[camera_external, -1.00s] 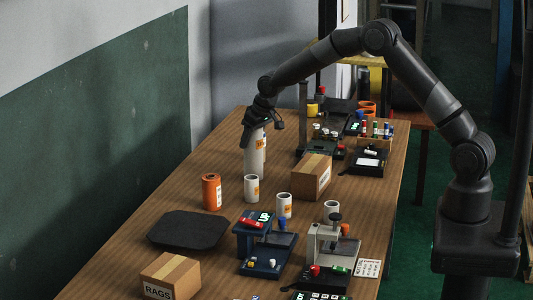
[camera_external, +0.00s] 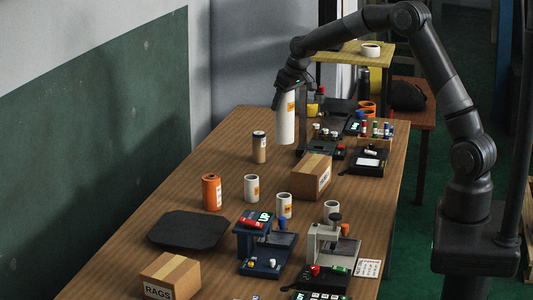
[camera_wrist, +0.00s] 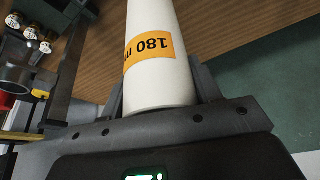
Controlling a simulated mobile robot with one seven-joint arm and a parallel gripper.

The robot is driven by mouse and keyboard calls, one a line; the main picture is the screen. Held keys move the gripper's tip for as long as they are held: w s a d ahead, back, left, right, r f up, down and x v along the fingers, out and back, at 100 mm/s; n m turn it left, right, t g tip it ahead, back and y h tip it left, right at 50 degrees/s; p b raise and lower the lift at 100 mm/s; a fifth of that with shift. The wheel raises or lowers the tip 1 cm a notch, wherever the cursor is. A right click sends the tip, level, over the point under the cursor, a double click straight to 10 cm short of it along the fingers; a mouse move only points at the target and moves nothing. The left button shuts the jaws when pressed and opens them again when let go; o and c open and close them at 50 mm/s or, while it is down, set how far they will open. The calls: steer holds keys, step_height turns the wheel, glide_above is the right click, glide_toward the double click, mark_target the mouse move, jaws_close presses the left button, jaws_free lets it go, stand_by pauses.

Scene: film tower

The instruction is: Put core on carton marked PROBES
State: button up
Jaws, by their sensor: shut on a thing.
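My gripper (camera_external: 290,88) is shut on a tall white core (camera_external: 285,122) with an orange label, at the back of the table. The core hangs nearly upright, apparently above the wood. In the wrist view the core (camera_wrist: 158,82) sits between the fingers of my gripper (camera_wrist: 160,98), its label reading "180 m". A brown carton (camera_external: 311,176) stands on the table in front of the core and slightly to its right. Its top is bare; its side marking is too small to read surely. Another carton (camera_external: 170,276), at the front left, is marked RAGS.
Dark equipment (camera_external: 320,138) and a black tray (camera_external: 365,162) lie close right of the core. The table's back left is clear.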

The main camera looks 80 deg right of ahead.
steer(key=s+a+r, duration=0.2)
steer(key=s+r, duration=0.3)
steer(key=s, duration=0.5)
steer(key=s+a+r, duration=0.2)
steer(key=s+r, duration=0.2)
steer(key=s, duration=0.6)
steer(key=w+a+f, duration=0.7)
steer(key=w+f, duration=0.1)
steer(key=f, duration=0.2)
steer(key=shift+w+a+f+m, duration=0.2)
steer(key=shift+a+f+m, duration=0.05)
steer(key=shift+f+m, duration=0.05)
steer(key=shift+f, duration=0.15)
steer(key=o, duration=1.4)
